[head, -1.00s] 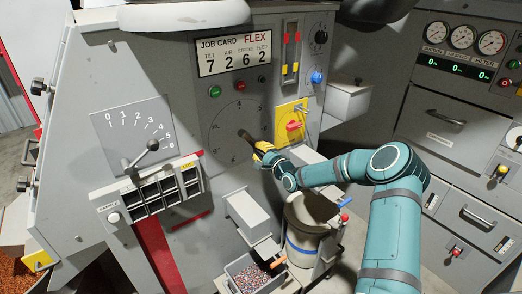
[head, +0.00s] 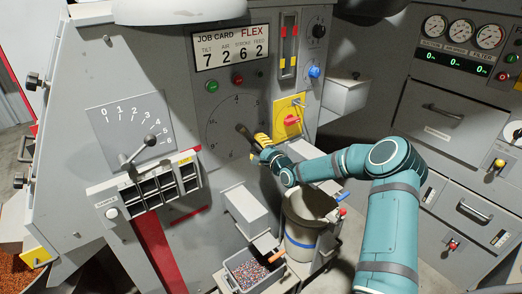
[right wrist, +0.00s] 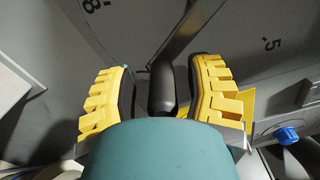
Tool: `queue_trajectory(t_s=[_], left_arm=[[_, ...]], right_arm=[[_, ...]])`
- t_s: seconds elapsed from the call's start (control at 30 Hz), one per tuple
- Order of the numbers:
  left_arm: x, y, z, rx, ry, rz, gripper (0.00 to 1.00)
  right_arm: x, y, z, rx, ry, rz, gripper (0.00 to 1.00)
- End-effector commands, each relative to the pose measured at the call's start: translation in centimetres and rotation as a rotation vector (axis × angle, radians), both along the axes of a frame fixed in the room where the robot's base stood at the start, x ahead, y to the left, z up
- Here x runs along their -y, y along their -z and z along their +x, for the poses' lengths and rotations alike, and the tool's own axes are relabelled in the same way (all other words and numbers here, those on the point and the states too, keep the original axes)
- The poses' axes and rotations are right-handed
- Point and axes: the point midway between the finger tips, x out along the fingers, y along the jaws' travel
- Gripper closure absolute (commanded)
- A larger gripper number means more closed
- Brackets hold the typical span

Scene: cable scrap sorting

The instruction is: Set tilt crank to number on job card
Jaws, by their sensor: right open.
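The job card (head: 232,47) reads FLEX, with 7 under TILT, then 2, 6 and 2. Below it, a round numbered dial (head: 222,112) carries the dark tilt crank (head: 243,131), whose arm slopes down to the right toward my right gripper. My right gripper (head: 260,142) is open at the dial's lower right. In the right wrist view, the crank's black handle (right wrist: 162,88) stands between the two yellow fingers (right wrist: 163,95), with a visible gap on each side. An 8 and a 5 show on the dial face there. My left gripper is not in view.
A yellow plate with a red knob (head: 291,120) sits right of the dial. A lever on a 0-to-6 scale (head: 137,155) is at left. Below are a grey bucket (head: 300,240) and a bin of granules (head: 246,272). A drawer cabinet (head: 440,150) stands at right.

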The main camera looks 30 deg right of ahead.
Motion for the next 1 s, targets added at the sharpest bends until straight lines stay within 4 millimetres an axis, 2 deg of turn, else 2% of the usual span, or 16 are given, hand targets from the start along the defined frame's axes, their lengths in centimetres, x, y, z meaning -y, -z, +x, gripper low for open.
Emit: queue_trajectory(t_s=[0.17,0.4,0.6,0.8,1.0], left_arm=[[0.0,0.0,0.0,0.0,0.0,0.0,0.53],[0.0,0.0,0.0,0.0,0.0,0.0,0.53],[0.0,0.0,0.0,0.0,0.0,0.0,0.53],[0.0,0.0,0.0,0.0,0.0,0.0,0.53],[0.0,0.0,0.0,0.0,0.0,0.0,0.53]], right_arm=[[0.3,0.0,-1.8,-0.001,0.002,-0.001,0.48],[0.7,0.0,-6.7,-0.003,0.002,-0.001,0.48],[0.9,0.0,-10.1,-0.003,0.002,-0.001,0.48],[1.0,0.0,-11.7,-0.002,0.001,-0.001,0.48],[1.0,0.0,-12.0,-0.001,0.001,0.0,0.48]])
